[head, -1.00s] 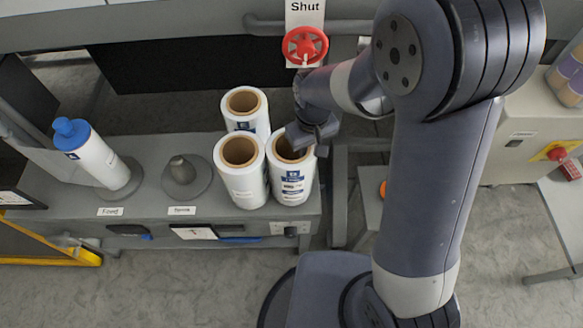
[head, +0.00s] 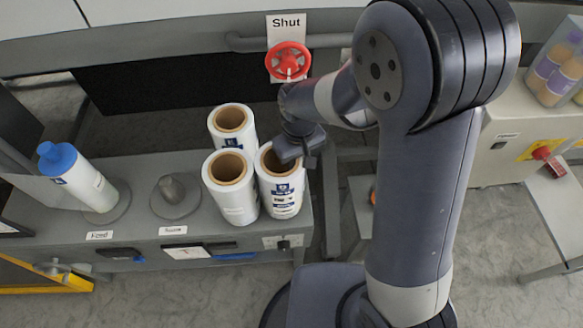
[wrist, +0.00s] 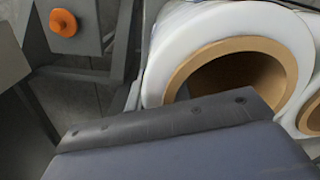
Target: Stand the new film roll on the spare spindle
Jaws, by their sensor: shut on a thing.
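Three white film rolls with brown cores stand in a cluster on the grey bench. My gripper (head: 294,150) is shut on the rim of the front right roll (head: 283,193), which is upright. In the wrist view this roll (wrist: 185,45) fills the upper right, and my gripper's dark body hides its near edge. The front left roll (head: 232,195) and the back roll (head: 232,118) stand close beside it. The spare spindle (head: 172,188), a short grey post on a round base, is bare, left of the rolls. I cannot tell whether the held roll is off the bench.
A blue-capped roll (head: 85,180) leans on another round base at the left. A red valve wheel (head: 288,61) under a "Shut" sign is behind my gripper. An orange knob (wrist: 63,22) shows in the wrist view. The bench between spindle and rolls is narrow.

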